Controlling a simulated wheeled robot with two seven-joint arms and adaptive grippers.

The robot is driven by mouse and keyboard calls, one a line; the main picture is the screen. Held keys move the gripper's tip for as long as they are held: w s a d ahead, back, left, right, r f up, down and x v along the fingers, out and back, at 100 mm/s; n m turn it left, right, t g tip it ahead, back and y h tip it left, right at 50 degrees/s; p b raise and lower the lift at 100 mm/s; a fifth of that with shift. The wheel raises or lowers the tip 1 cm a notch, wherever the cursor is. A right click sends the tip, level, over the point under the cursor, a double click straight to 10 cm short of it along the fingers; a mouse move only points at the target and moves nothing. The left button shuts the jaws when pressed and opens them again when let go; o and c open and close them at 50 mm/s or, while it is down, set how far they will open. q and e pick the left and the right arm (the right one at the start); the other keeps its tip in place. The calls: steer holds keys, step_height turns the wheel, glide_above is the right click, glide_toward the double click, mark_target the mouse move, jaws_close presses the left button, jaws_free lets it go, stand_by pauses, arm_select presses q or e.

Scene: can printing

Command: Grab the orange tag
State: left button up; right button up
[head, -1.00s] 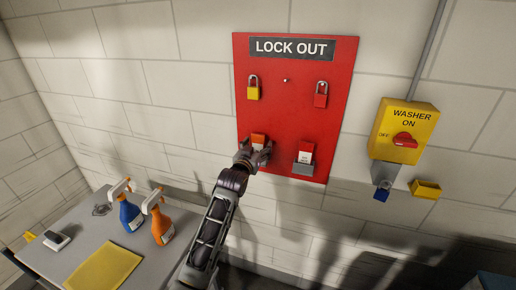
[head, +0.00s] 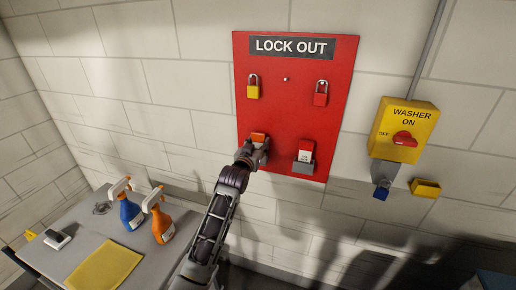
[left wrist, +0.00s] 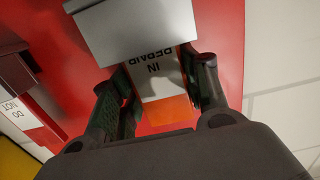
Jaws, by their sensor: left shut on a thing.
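The orange tag (head: 258,138) stands in a holder at the lower left of the red lock out board (head: 290,115). In the left wrist view the tag (left wrist: 172,108) shows an orange end and a white part reading "IN REPAIR". Its other end is hidden in the grey holder (left wrist: 130,32). My left gripper (head: 253,152) is at the board with a finger on each side of the tag, shut on it. In the head view the gripper hides most of the holder. My right gripper is not in view.
A red and white tag (head: 305,152) sits in a grey holder right of my gripper. Yellow (head: 254,92) and red (head: 320,99) padlocks hang above. A yellow washer switch box (head: 402,130) is further right. A table (head: 60,225) with spray bottles stands lower left.

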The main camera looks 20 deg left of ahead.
arm_select(q)
steer(key=shift+c, duration=0.4)
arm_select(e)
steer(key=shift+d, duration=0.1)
arm_select(q)
steer(key=shift+s+r, duration=0.2)
steer(key=shift+r, duration=0.15)
steer(key=shift+r+b, duration=0.6)
steer(key=shift+r, duration=2.6)
steer(key=shift+s+f, duration=0.1)
steer(key=shift+s, duration=1.4)
glide_toward(255, 133)
steer(key=shift+s+r, duration=0.8)
steer(key=shift+s, duration=3.2)
steer(key=shift+s+d+p, duration=0.3)
steer(key=shift+s, duration=0.55)
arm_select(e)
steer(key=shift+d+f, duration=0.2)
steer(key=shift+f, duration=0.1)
